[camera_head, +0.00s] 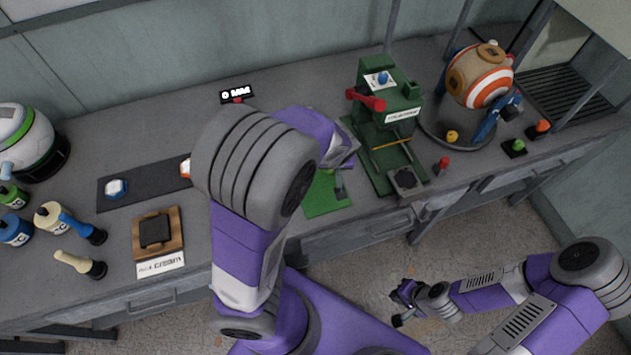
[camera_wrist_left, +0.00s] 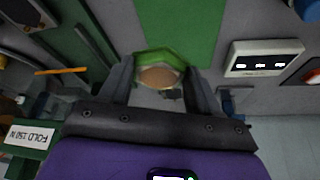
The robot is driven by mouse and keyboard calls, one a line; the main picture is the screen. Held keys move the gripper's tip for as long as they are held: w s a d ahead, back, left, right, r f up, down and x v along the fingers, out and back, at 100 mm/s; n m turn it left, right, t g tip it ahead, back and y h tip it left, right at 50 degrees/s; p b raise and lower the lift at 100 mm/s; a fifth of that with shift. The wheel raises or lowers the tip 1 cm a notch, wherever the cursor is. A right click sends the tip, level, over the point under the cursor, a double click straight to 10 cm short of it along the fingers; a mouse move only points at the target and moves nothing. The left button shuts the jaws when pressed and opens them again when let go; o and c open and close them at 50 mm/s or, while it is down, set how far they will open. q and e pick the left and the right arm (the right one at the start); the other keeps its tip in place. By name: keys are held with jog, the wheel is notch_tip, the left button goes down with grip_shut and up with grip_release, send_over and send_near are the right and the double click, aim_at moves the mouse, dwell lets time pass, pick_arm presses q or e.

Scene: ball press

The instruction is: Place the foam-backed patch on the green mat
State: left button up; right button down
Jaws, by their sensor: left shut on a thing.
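In the left wrist view a green-edged hexagonal patch with a tan foam face (camera_wrist_left: 158,76) sits between the fingers of my left gripper (camera_wrist_left: 160,86), which is shut on it. The green mat (camera_wrist_left: 180,28) lies just beyond the patch in that view; whether they touch I cannot tell. In the head view the green mat (camera_head: 322,198) lies by the table's front edge, left of the green press, partly covered by my left arm. The left fingers and held patch are hidden there. My right gripper (camera_head: 400,303) hangs over the floor, empty, with its fingers looking apart.
The green press (camera_head: 388,125) with a red handle stands right of the mat. A ball (camera_head: 481,78) sits in a holder farther right. A dark strip (camera_head: 145,187) holds a blue-and-white patch (camera_head: 116,188). A wooden pad (camera_head: 157,234) and several stamps stand at left.

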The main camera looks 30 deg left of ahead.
aim_at(317, 178)
pick_arm(q)
jog(key=a+f+n+b, duration=0.1)
jog(key=f+b, duration=0.1)
jog(key=f, duration=0.1)
jog(key=a+f+n+b, duration=0.1)
jog(key=f+b, duration=0.1)
jog(key=f, duration=0.2)
jog(key=a+f+n+g+y+b, duration=0.1)
jog(key=a+f+n+b, duration=0.1)
jog(key=f, duration=0.1)
jog(key=shift+w+f, duration=0.3)
jog(key=shift+w, duration=0.1)
jog(key=shift+f+b, duration=0.15)
jog(key=shift+b, duration=0.25)
jog(key=o, duration=1)
